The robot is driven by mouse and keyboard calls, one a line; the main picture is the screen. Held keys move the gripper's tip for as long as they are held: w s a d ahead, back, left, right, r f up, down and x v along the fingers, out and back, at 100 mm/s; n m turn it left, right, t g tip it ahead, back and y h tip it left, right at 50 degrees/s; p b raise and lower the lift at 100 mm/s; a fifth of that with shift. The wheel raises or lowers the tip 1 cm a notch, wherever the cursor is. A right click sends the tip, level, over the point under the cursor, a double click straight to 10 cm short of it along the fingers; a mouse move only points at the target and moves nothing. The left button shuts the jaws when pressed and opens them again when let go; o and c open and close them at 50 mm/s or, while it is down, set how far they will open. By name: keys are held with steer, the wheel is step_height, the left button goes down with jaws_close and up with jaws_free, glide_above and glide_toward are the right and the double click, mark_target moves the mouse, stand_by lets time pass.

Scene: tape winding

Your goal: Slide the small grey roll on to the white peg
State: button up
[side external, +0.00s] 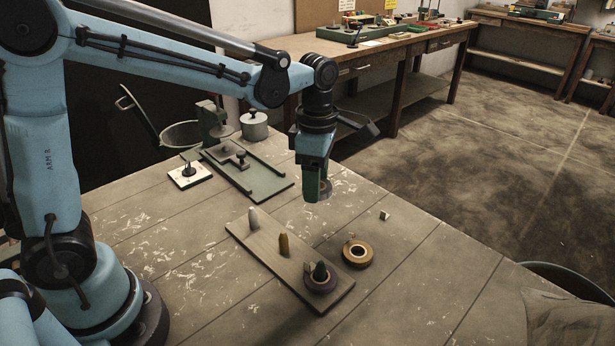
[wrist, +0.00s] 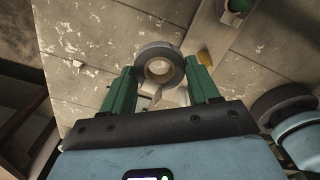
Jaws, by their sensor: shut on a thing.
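My gripper (side external: 318,192) has green fingers and is shut on the small grey roll, held in the air above the table. In the wrist view the grey roll (wrist: 149,54) sits between the two fingertips, its hole facing the camera. The white peg (side external: 253,220) stands upright and bare at the far left end of a wooden board (side external: 258,243). My gripper is to the right of this peg and higher, apart from it.
The board also bears a bare orange-brown peg (side external: 284,245) and a green peg (side external: 320,270) with a dark purplish roll (side external: 322,285) around it. A tan roll (side external: 358,262) and a small pale block (side external: 384,215) lie on the table. A green metal fixture (side external: 262,180) stands behind.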

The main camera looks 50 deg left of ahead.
steer(key=s+a, duration=0.9)
steer(key=shift+a+r, duration=0.1)
steer(key=shift+a, duration=0.1)
steer(key=shift+f, duration=1.8)
steer(key=shift+f, duration=1.45)
steer(key=o, duration=1.3)
steer(key=shift+r, duration=0.15)
steer(key=shift+r, duration=3.4)
